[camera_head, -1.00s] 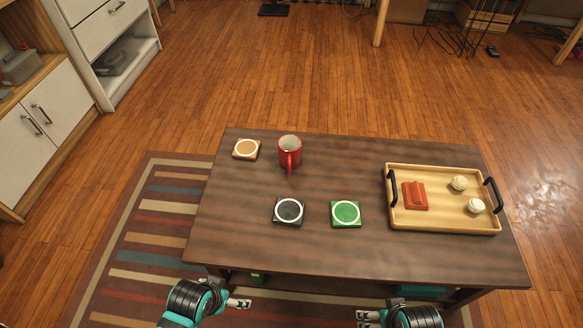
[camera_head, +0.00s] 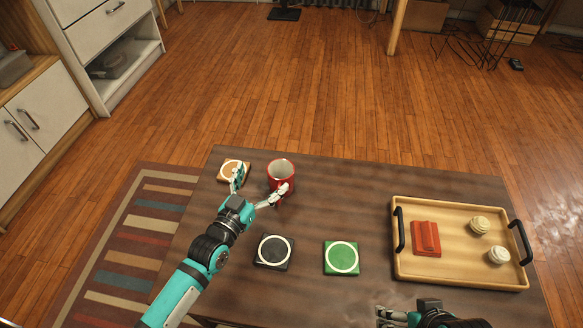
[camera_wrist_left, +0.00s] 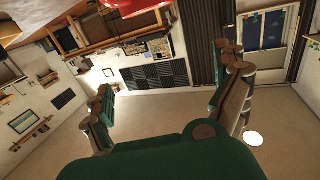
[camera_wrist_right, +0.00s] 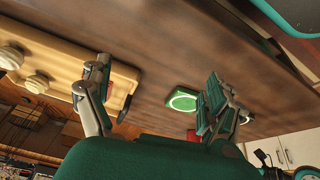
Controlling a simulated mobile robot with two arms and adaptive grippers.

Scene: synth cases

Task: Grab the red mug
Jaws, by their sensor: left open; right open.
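The red mug (camera_head: 281,170) stands upright on the dark wooden table (camera_head: 340,195), near its far left part. My left gripper (camera_head: 260,184) is open just in front of and to the left of the mug. Its right finger overlaps the mug's lower front in the head view and hides the handle area; I cannot tell if it touches. In the left wrist view a red part of the mug (camera_wrist_left: 122,6) shows at the top edge, beyond the open fingers. My right gripper (camera_head: 382,316) is open and empty by the table's front edge.
A black coaster (camera_head: 273,252) and a green coaster (camera_head: 341,258) lie nearer. A wooden tray (camera_head: 462,274) with a red object (camera_head: 426,238) and two small pale items stands right.

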